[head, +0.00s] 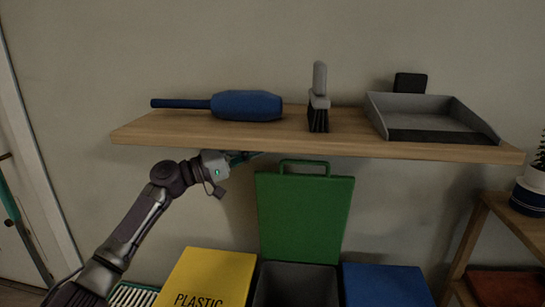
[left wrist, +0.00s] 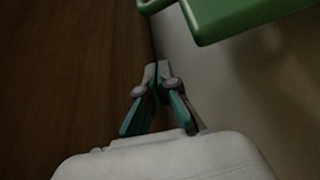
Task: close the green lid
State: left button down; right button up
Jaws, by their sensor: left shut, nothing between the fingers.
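The green lid (head: 303,220) stands raised and open against the wall, behind the grey bin (head: 295,285) in the head view. A loop handle (head: 303,162) is on its top edge, just under the shelf. My left gripper (head: 250,156) is beneath the shelf's front edge, left of the handle, near the lid's upper left corner. In the left wrist view the left gripper (left wrist: 157,70) is shut with nothing between its fingers. Part of the green lid (left wrist: 245,18) shows there at the upper right, apart from the fingertips. My right gripper is not in view.
A wooden shelf (head: 210,130) hangs over the lid, holding a blue duster (head: 247,105), a brush (head: 318,97) and a dustpan (head: 430,112). A yellow lid (head: 210,278) marked PLASTIC and a blue lid (head: 385,285) flank the grey bin. A small side table (head: 500,207) stands at right.

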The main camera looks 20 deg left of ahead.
aim_at(272, 172)
pick_arm(q)
jog(key=d, duration=0.4)
jog(key=shift+w+d+f, duration=0.2)
jog(key=shift+f, duration=0.05)
jog(key=shift+s+d+f, duration=0.1)
jog(key=shift+s+d, duration=0.15)
jog(key=shift+s, duration=0.05)
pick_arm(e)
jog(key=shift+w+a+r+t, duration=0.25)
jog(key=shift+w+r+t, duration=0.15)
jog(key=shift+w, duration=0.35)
